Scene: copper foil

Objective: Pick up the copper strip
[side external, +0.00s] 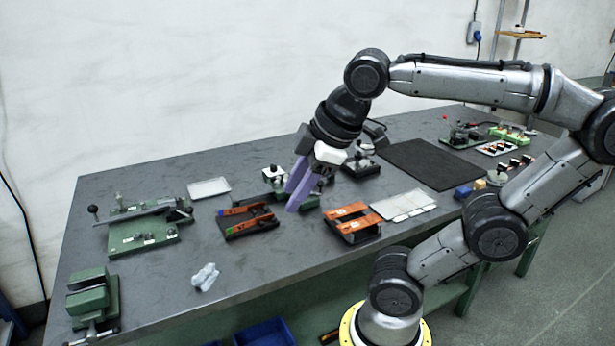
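Flat copper-coloured strips lie in two dark holders on the grey bench in the side external view. The left holder (236,222) bears copper strips (242,210), and the right holder (372,236) bears two more copper strips (346,210). My gripper (290,199) has two purple fingers pointing down and to the left, above the bench between the two holders. The fingers stand apart, and I see nothing between them. I cannot tell the exact height of the fingertips above the bench.
A green fixture with a lever (142,228) and a green vise (90,297) stand at the left. A crumpled clear piece (205,277) lies near the front edge. A white tray (208,188), a pale panel (403,204) and a black mat (421,163) lie on the bench.

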